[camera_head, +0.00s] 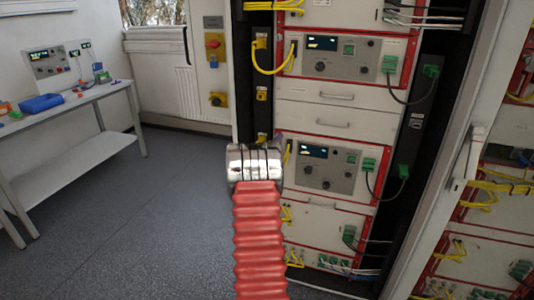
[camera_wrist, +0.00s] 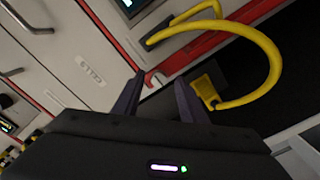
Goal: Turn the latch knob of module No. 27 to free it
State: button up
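In the wrist view my gripper (camera_wrist: 155,90) has its two dark fingers apart, with nothing held between them. Beyond the fingertips is the red-edged front of a rack module (camera_wrist: 85,60), seen tilted, with a small pale label that I cannot read for certain. A small pale piece with red (camera_wrist: 154,78) shows between the fingertips; I cannot tell whether it is the latch knob. In the head view the rack (camera_head: 340,105) holds several red-edged modules; no number 27 is legible. My arm hides part of its left edge, and my fingers are not visible there.
A yellow cable loop (camera_wrist: 272,65) and its yellow connector (camera_wrist: 207,88) are close right of the fingers. In the head view an open rack door (camera_head: 465,150) stands at right and a bench (camera_head: 75,105) at left. The floor (camera_head: 165,210) between bench and rack is clear.

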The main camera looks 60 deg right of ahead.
jog(key=s+a, duration=0.2)
jog(key=a, duration=1)
jog(key=shift+a, duration=0.35)
jog(key=shift+f, duration=0.1)
